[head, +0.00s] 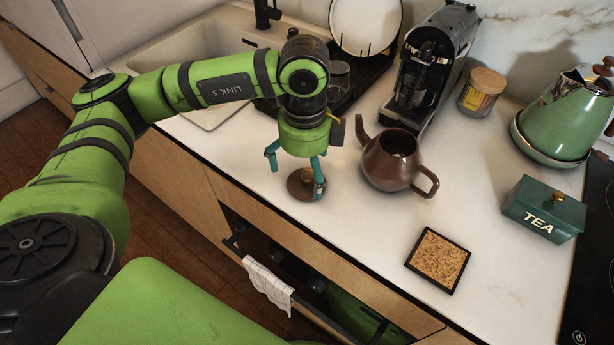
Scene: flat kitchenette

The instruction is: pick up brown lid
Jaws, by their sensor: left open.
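The brown lid (301,184) lies on the white countertop near its front edge, to the left of the brown teapot (388,166). The teapot stands upright with its top open. My left gripper (296,184) points down over the lid. Its teal fingers are open, one to the left of the lid and one in front of its right part. I cannot tell whether the fingers touch the lid. The right gripper is not in view.
A cork trivet (438,260), a green TEA box (545,208) and a green kettle (567,115) stand to the right. A coffee machine (430,65) and a jar (481,92) are behind the teapot. The sink (190,55) is at the left. An open drawer (300,285) is below the counter.

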